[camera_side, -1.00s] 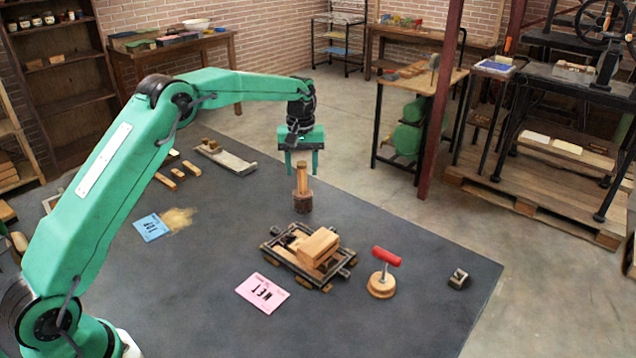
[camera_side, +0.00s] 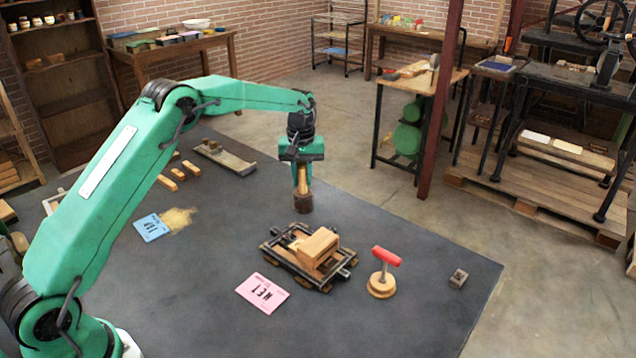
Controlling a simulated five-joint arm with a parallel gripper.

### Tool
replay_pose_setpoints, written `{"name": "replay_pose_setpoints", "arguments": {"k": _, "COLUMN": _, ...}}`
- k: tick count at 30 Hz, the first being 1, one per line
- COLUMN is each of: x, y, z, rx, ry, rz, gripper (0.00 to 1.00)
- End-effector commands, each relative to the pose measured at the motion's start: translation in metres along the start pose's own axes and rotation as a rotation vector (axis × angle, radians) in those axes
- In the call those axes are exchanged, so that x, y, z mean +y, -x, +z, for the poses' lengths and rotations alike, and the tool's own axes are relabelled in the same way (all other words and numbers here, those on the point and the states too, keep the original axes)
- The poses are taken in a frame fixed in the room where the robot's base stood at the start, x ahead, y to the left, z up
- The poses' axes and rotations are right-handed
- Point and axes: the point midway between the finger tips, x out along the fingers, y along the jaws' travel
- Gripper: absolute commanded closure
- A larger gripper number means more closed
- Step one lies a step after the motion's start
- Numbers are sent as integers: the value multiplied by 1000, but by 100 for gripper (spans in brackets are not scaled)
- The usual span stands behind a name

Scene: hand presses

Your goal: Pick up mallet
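The mallet stands upright on the dark table, its round dark-brown head (camera_side: 303,203) down and its pale wooden handle (camera_side: 302,182) up. My green gripper (camera_side: 302,173) points down over it, with its lower end level with the handle. The upper part of the handle is hidden by the gripper. The fingers overlap in this view, so I cannot tell whether they are open around the handle or shut on it.
A small press frame with a wooden block (camera_side: 316,247) is near the mallet on its lower right. A red-handled tool on a round wooden base (camera_side: 381,283), a pink card (camera_side: 262,293), a blue card (camera_side: 151,227) and a small metal piece (camera_side: 458,278) lie around.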

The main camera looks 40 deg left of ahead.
Motion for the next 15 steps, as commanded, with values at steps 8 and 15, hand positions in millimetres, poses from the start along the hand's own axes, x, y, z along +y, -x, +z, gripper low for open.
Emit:
{"name": "replay_pose_setpoints", "arguments": {"k": 8, "x": 0, "y": 1, "z": 0, "rx": 2, "ry": 0, "rz": 1, "gripper": 100}}
{"name": "replay_pose_setpoints", "arguments": {"k": 15, "x": 0, "y": 6, "z": 0, "rx": 2, "ry": 0, "rz": 1, "gripper": 100}}
